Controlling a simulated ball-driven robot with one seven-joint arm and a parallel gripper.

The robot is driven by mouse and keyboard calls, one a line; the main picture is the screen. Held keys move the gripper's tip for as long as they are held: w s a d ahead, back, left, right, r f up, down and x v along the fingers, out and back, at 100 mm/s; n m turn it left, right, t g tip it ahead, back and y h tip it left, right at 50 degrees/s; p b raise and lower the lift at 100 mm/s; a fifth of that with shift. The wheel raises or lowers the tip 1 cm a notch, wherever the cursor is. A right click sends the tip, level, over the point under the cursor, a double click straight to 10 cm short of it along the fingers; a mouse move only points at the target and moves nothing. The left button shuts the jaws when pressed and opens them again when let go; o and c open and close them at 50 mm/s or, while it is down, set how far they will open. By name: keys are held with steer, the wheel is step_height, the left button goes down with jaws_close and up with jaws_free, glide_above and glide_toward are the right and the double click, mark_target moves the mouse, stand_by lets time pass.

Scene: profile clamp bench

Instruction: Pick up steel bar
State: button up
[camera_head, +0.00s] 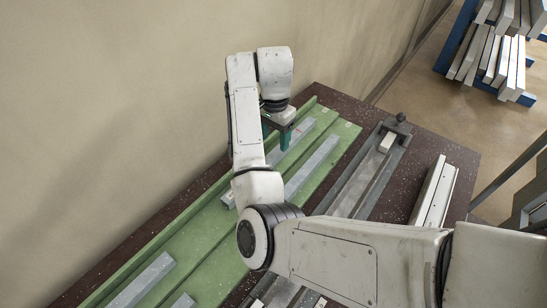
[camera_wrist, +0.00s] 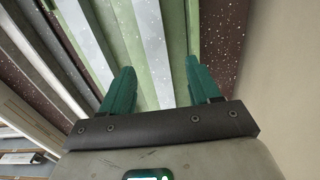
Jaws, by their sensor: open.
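Several grey steel bars lie lengthwise on a green grooved rack. One steel bar (camera_head: 303,130) at the rack's far end is partly behind my gripper. A second bar (camera_head: 314,163) lies beside it to the right, partly behind my arm. Another bar (camera_head: 140,284) lies at the near end. My gripper (camera_head: 285,137) is over the far end of the rack, pointing down, its green fingers apart and empty. In the wrist view, one pale bar (camera_wrist: 150,40) runs between the open fingers (camera_wrist: 161,65), and another bar (camera_wrist: 85,42) lies left of them. The fingers' height above the bar is unclear.
The green rack (camera_head: 215,232) sits on a dark speckled bench (camera_head: 452,152) against a beige wall (camera_head: 120,100). A grey clamp fixture (camera_head: 352,185) with a dark knob stands to its right, then white profiles (camera_head: 436,195). A blue rack of bars stands at the back right.

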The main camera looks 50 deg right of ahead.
mark_target(275, 153)
steer(key=shift+s+a+f+p, duration=0.1)
steer(key=shift+f+p, duration=0.2)
steer(key=shift+f, duration=1)
steer(key=shift+s+a+f+p, duration=0.1)
steer(key=shift+f+p, duration=0.15)
steer(key=shift+f, duration=1.05)
steer(key=shift+c, duration=0.4)
jaws_close()
